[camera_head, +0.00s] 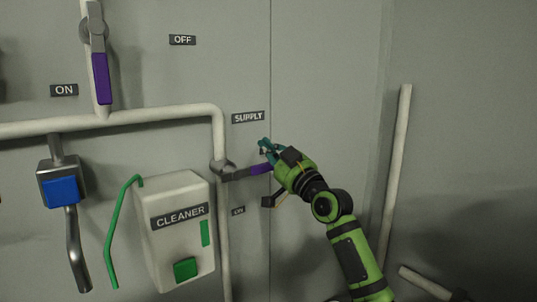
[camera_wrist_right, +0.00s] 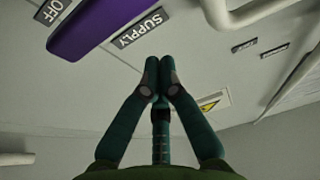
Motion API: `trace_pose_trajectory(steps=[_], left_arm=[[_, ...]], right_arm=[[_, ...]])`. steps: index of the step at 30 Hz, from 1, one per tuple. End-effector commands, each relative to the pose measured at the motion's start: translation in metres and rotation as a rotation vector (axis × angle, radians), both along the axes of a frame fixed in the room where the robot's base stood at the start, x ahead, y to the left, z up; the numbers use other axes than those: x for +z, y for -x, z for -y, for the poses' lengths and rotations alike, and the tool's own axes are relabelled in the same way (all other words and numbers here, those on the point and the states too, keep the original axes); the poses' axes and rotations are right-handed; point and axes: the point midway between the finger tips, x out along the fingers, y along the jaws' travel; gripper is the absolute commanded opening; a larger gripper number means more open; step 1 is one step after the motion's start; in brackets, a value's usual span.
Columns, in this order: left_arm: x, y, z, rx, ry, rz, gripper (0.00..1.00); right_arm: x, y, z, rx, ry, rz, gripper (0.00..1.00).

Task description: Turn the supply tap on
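The supply tap (camera_head: 222,168) sits on the white pipe at the wall, below the SUPPLY label (camera_head: 248,117). Its lever points right, level, and ends in a purple grip (camera_head: 260,169). The grip also shows in the right wrist view (camera_wrist_right: 105,22), off to the upper left of the fingers. My right gripper (camera_head: 265,147) is just above the grip's end in the head view; whether it touches is unclear. In the wrist view its fingertips (camera_wrist_right: 161,70) are together with nothing between them. The label below the lever (camera_head: 238,211) is too small to read surely. My left gripper is not in view.
Another tap with a purple lever (camera_head: 101,78) hangs down at the upper left, between ON and OFF labels. A white CLEANER box (camera_head: 175,254) with a green hose is lower left. A blue-fronted fitting (camera_head: 62,191) stands beside it. A pale pipe (camera_head: 397,175) stands at right.

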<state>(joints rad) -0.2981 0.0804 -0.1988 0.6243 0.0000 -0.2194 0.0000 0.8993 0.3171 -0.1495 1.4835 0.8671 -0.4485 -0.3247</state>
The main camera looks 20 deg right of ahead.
Motion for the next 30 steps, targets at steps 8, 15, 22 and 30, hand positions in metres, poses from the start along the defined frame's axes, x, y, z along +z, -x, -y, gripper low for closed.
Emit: trace_pose_trajectory(steps=[8,15,22,30], left_arm=[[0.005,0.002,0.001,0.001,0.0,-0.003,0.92],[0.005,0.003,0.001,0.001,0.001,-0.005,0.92],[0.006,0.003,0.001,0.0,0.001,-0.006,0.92],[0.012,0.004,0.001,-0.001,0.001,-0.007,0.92]], right_arm=[[-0.033,0.0,0.001,-0.001,0.002,-0.008,0.0],[-0.035,0.0,0.001,-0.002,0.001,-0.007,0.0],[-0.035,0.0,0.001,-0.001,-0.005,-0.01,0.0],[-0.039,0.0,0.002,0.0,-0.053,-0.027,0.0]])
